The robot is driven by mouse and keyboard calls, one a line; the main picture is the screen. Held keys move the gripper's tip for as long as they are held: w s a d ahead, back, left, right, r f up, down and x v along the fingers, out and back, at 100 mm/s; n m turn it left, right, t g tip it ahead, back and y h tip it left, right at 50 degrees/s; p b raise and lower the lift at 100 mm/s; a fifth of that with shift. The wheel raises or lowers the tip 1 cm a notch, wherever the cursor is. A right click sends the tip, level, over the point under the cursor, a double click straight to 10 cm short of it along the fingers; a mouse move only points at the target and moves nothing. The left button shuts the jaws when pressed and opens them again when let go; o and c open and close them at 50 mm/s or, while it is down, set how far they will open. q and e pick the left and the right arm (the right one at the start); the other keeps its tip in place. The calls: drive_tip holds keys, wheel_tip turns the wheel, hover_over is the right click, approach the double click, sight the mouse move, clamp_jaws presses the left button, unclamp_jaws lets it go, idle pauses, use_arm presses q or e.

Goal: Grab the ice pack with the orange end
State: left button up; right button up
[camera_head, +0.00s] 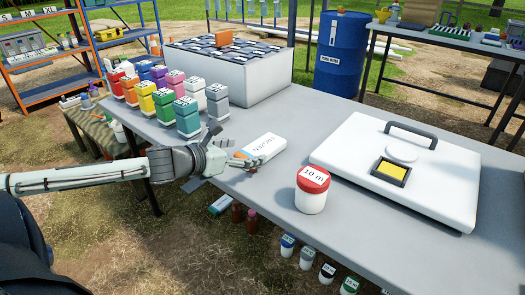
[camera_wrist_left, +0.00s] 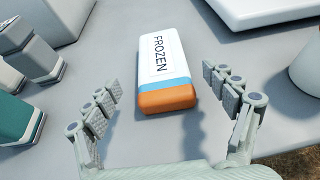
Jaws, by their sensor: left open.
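The ice pack (camera_head: 263,147) is a white block with a "FROZEN" label, a blue band and an orange end. It lies flat on the grey table. In the left wrist view the ice pack (camera_wrist_left: 165,70) lies ahead, its orange end nearest me. My left gripper (camera_head: 236,155) is at the orange end, at the table's front edge. In the left wrist view my left gripper (camera_wrist_left: 165,103) is open, with one finger to each side of the orange end and gaps between. The right gripper is not in view.
Several coloured bottles (camera_head: 163,104) stand left of the ice pack. A white box (camera_head: 262,80) stands behind them. A red-lidded "10 m" jar (camera_head: 312,190) and a white cooler lid (camera_head: 350,150) lie to the right. Bare table (camera_head: 300,112) surrounds the pack.

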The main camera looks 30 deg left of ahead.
sight(256, 150)
use_arm(q)
drive_tip(key=shift+b+x, duration=0.6)
drive_tip(key=shift+x, duration=1.45)
drive_tip(key=shift+w+d+f, duration=0.25)
drive_tip(key=shift+w+f, duration=0.2)
drive_tip(key=shift+w, duration=0.15)
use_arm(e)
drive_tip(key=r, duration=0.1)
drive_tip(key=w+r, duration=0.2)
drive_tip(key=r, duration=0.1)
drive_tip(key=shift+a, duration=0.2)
use_arm(q)
drive_tip(key=c, duration=1.5)
drive_tip(key=shift+r, duration=0.15)
